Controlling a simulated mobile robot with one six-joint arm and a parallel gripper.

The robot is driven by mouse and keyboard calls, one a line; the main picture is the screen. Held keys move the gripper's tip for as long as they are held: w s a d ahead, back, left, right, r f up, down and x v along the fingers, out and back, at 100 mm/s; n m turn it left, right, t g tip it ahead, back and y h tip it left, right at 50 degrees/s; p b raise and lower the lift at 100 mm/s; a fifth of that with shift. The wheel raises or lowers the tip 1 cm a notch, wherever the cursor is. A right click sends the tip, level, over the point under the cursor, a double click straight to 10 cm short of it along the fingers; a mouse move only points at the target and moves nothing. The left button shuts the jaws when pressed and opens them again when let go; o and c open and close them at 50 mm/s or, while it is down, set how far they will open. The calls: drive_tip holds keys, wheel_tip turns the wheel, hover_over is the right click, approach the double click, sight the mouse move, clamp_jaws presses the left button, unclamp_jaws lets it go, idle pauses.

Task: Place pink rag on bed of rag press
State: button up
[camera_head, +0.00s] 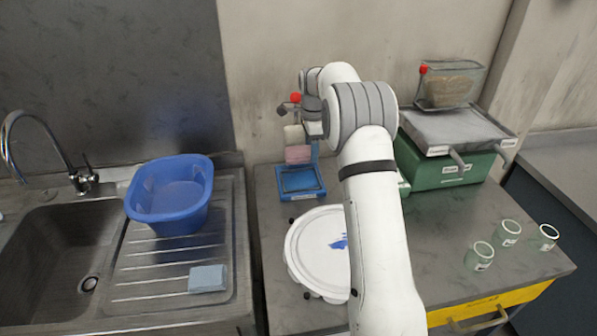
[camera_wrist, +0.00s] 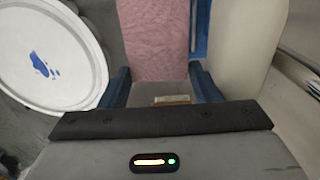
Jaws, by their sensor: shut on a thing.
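My gripper (camera_wrist: 162,84) is shut on the pink rag (camera_wrist: 156,38), which fills the space between its two dark blue fingers and extends beyond them. In the head view the pink rag (camera_head: 298,154) shows just left of my arm, in front of the rag press, and my gripper is hidden behind the arm. The press has a red knob (camera_head: 295,97) at the top and a blue bed (camera_head: 300,180) at the bottom. The rag appears above the bed; I cannot tell whether they touch. A cream roller-like part (camera_head: 294,135) shows just above the rag.
A white round lid (camera_head: 318,250) with blue paint lies in front of the press, partly behind my arm. A green machine (camera_head: 445,172) stands to the right, with several glass jars (camera_head: 508,232) nearby. A blue basin (camera_head: 172,195) and pale blue block (camera_head: 208,278) are beside the sink.

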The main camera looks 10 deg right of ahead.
drive_tip(key=shift+w+d+f, duration=0.1)
drive_tip(key=shift+f, duration=0.3)
drive_tip(key=p, duration=0.1)
hover_over(312, 180)
wheel_tip(312, 180, down, 5)
drive_tip(key=shift+f, duration=0.1)
drive_tip(key=shift+f+p, duration=0.55)
drive_tip(key=shift+f, duration=1.5)
drive_tip(key=o, duration=0.8)
drive_tip(key=shift+c, duration=0.2)
